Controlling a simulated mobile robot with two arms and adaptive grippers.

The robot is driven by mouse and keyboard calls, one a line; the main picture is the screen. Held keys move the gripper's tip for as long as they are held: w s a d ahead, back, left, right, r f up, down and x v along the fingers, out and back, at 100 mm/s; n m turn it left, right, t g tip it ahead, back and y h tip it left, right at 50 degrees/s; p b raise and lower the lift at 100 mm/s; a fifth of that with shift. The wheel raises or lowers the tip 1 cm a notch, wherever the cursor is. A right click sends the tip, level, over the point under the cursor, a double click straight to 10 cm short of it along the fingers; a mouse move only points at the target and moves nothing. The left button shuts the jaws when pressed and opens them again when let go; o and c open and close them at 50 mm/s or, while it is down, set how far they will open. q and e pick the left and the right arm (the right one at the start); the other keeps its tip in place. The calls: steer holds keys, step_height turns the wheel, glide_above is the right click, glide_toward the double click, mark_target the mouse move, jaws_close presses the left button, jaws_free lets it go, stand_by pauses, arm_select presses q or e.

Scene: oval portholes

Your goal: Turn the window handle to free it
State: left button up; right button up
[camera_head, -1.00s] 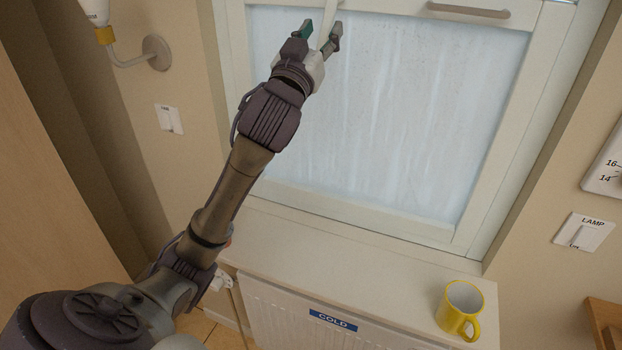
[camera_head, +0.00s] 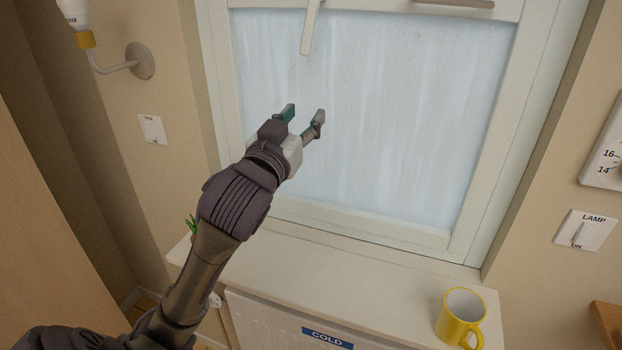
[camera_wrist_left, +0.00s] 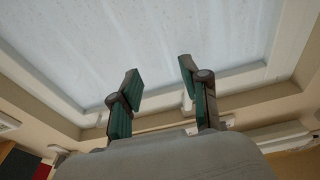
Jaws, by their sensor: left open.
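The window handle (camera_head: 311,28) is a pale lever near the top of the window in the head view. It hangs down over the pane, tilted slightly, and its upper end is cut off by the picture's top edge. The window (camera_head: 380,110) has a white frame and a streaked, misty pane. My left gripper (camera_head: 304,114) is open and empty in front of the pane, below the handle and apart from it. Its two fingers also show spread in the left wrist view (camera_wrist_left: 160,85), with nothing between them. My right gripper is not in view.
A yellow mug (camera_head: 460,318) stands on the sill (camera_head: 380,270) at the right, above a heater labelled COLD (camera_head: 327,338). A wall lamp (camera_head: 140,60) is at the left. A grey bar (camera_head: 455,3) crosses the window's top rail. The pane's middle is clear.

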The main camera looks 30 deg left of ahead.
arm_select(q)
step_height(320, 180, down, 12)
steer(key=d+g+h, duration=0.1)
steer(key=g, duration=0.2)
steer(key=shift+w+d+r+m, duration=0.15)
steer(key=shift+w+d+m, duration=0.15)
steer(key=shift+m, duration=0.1)
